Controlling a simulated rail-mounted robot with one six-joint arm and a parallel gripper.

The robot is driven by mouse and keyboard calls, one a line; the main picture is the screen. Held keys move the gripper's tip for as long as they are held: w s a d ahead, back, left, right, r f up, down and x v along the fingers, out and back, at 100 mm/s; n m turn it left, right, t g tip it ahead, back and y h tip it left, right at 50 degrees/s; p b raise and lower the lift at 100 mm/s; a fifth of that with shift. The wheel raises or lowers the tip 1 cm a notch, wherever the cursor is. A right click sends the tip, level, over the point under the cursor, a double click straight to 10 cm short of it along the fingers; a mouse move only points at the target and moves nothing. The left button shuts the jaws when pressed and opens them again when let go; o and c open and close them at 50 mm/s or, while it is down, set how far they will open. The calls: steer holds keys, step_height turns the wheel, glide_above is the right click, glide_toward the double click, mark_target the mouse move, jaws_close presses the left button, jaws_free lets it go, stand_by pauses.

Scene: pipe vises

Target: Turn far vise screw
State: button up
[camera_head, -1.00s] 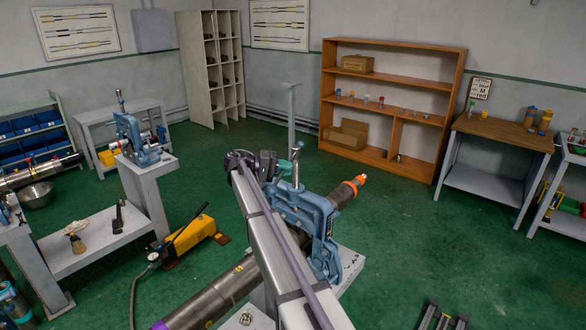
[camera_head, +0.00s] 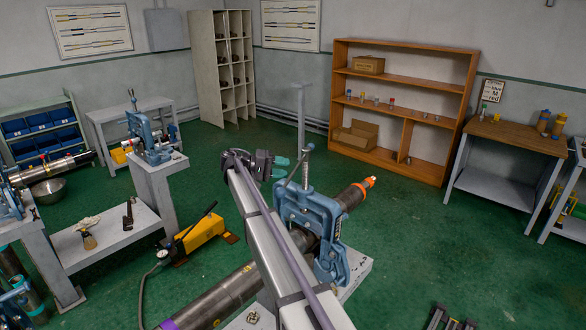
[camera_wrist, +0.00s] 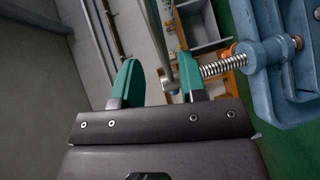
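The blue vise (camera_head: 310,212) stands on a pale pedestal in the middle of the head view, with a dark pipe through it. Its upright screw (camera_head: 308,165) rises from the top. In the wrist view the threaded screw (camera_wrist: 225,66) runs sideways from the blue vise body (camera_wrist: 285,70) toward my right finger. A thin grey handle bar (camera_wrist: 172,40) crosses near the screw's end, beside that finger. My gripper (camera_head: 279,167) is just left of the screw in the head view. Its green fingers are apart in the wrist view (camera_wrist: 158,80). I cannot tell whether the right finger touches the bar.
The dark pipe (camera_head: 215,298) with an orange-ringed end extends below and beyond the vise. Another blue vise (camera_head: 150,138) stands on a pedestal at left. A yellow pump (camera_head: 200,236) with a hose lies on the green floor.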

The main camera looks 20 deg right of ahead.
steer(key=v, duration=0.2)
steer(key=shift+w+a, duration=0.1)
steer(key=shift+a, duration=0.25)
steer(key=shift+c, duration=0.3)
